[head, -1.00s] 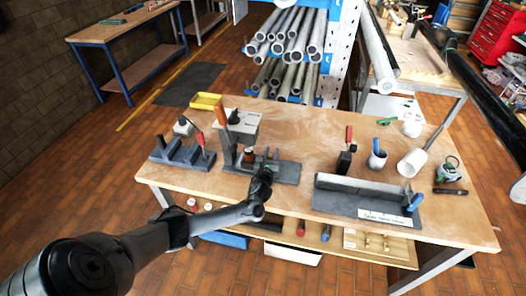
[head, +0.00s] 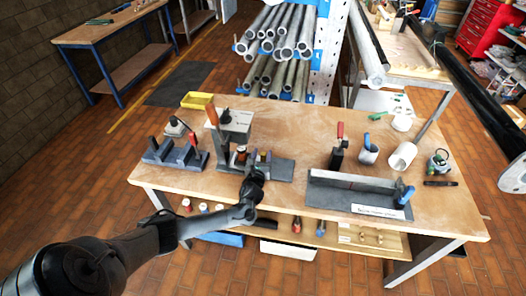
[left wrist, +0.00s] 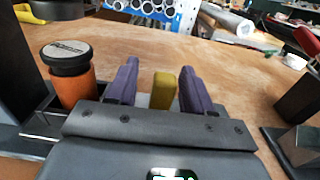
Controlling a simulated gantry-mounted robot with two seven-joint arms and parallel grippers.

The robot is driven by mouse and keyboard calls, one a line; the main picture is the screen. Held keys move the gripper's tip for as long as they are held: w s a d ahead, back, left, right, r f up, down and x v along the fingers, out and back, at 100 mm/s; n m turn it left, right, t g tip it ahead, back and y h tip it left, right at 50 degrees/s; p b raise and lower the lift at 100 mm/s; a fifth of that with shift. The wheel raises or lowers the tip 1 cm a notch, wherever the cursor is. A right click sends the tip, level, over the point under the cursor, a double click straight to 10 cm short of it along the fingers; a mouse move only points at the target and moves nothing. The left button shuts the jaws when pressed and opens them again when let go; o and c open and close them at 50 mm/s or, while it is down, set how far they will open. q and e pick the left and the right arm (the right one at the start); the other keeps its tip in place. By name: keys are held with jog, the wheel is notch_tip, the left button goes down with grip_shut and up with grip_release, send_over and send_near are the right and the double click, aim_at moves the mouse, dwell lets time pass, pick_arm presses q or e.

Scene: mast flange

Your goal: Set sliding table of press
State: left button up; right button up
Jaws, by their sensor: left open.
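The press (head: 236,120) stands on the left half of the wooden bench, with an upright orange-handled lever (head: 211,116). A dark base plate (head: 283,170) extends to its right. An orange cylinder with a black cap (left wrist: 72,85) stands upright at the press, left of my left gripper in the left wrist view. My left gripper (left wrist: 160,82) is open, its two purple-grey fingers on either side of an olive-yellow block (left wrist: 163,91), with gaps visible on both sides. I cannot tell whether this block belongs to the sliding table. In the head view the left gripper (head: 262,157) is low in front of the press.
A grey fixture (head: 170,152) stands left of the press, and a yellow tray (head: 197,100) behind it. A long angled fixture (head: 357,190) with a label lies to the right. Cups (head: 403,156) and tools stand behind it. The bench's middle back is clear.

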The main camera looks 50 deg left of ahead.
pick_arm(q)
jog(key=p+v, duration=0.1)
jog(key=v, duration=0.7)
jog(key=shift+s+d+p, duration=0.2)
jog(key=shift+s+p, duration=0.15)
jog(key=shift+p, duration=0.05)
